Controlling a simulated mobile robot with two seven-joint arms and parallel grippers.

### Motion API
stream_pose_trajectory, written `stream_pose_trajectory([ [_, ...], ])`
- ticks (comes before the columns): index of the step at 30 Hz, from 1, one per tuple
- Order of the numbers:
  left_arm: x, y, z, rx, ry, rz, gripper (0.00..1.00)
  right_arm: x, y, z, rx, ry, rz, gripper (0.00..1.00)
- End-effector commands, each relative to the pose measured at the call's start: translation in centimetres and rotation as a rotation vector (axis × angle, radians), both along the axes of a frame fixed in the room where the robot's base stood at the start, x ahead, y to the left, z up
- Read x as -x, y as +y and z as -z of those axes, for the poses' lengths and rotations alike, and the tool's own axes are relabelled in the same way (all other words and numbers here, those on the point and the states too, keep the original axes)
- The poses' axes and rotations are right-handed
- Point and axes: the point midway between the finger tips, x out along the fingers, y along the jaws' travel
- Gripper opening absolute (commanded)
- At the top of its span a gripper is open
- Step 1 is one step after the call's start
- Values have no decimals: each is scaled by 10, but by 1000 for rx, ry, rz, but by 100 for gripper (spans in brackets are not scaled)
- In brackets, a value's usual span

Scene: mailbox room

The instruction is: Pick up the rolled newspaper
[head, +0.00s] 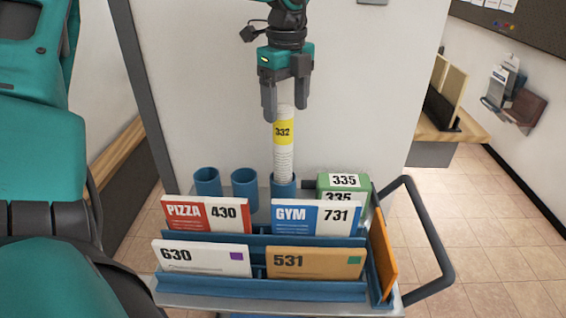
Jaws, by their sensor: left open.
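The rolled newspaper (284,158) is a white upright roll with a yellow label reading 332. Its lower end stands in the rightmost blue cup (283,187) on the cart. My left gripper (286,112) points down over it, with its open fingers on either side of the roll's top end. Whether the fingers touch the paper cannot be told. My right gripper does not show.
The cart (190,298) has a blue rack with flyers and envelopes (315,262), a green box (343,185) and an orange envelope (382,252). Two empty-looking blue cups (207,182) stand left of the newspaper. A dark handle (432,235) juts out right. A pale wall panel stands behind.

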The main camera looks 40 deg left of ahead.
Motion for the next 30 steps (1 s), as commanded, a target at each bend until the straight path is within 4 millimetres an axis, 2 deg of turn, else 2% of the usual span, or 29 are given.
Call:
stream_pose_trajectory([
  [9,3,3,43,2,3,-2,74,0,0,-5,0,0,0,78],
  [19,2,3,49,0,-1,-1,73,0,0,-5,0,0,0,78],
  [30,2,3,49,0,0,-1,37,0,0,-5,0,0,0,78],
])
